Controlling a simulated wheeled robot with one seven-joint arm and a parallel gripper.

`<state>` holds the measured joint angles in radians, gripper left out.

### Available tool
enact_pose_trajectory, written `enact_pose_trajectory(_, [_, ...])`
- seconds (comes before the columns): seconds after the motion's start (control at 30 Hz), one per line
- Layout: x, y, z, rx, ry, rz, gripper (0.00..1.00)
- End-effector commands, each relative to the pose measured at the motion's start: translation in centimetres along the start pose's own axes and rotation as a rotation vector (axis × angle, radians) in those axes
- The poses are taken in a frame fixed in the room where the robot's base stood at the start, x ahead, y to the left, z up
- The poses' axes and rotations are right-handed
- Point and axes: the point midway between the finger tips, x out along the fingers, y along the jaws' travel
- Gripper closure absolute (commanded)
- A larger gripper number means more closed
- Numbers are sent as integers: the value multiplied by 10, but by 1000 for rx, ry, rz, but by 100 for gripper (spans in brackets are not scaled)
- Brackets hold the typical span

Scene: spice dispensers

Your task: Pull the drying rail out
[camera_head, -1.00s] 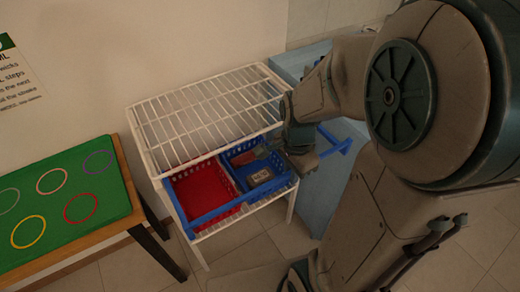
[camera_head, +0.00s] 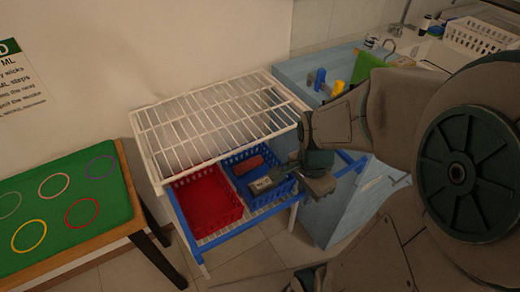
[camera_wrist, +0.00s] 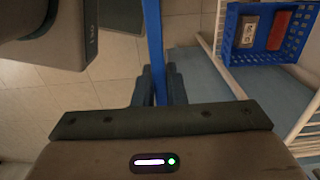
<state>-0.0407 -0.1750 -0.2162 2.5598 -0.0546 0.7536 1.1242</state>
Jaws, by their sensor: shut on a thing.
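The drying rail is a blue bar (camera_head: 346,168) along the front of a white wire rack (camera_head: 205,120). Its left part runs below the rack's front edge, and its right end sticks out past the rack beside the light-blue cabinet. My gripper (camera_head: 316,182) is at the rail's right part, just outside the rack, and hides a stretch of it. In the wrist view the rail (camera_wrist: 153,35) runs down between the dark fingers (camera_wrist: 158,88), which are shut on it.
A red basket (camera_head: 207,203) and a blue basket (camera_head: 240,176) with small items stand on the rack's lower shelf. A light-blue cabinet (camera_head: 345,205) is close on the right. A green-topped table (camera_head: 70,205) is on the left. Open tiled floor lies in front.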

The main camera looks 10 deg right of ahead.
Motion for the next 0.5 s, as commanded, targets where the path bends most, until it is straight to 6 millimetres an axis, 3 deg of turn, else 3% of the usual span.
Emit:
enact_pose_trajectory(0.03, [0, 0, 0, 0, 1, -1, 100])
enact_pose_trajectory(0.07, [0, 0, 0, 0, 1, -1, 81])
enact_pose_trajectory(0.1, [0, 0, 0, 0, 1, -1, 70])
enact_pose_trajectory(0.2, [0, 0, 0, 0, 1, 0, 45])
enact_pose_trajectory(0.5, [-1, 0, 0, 0, 0, 0, 45])
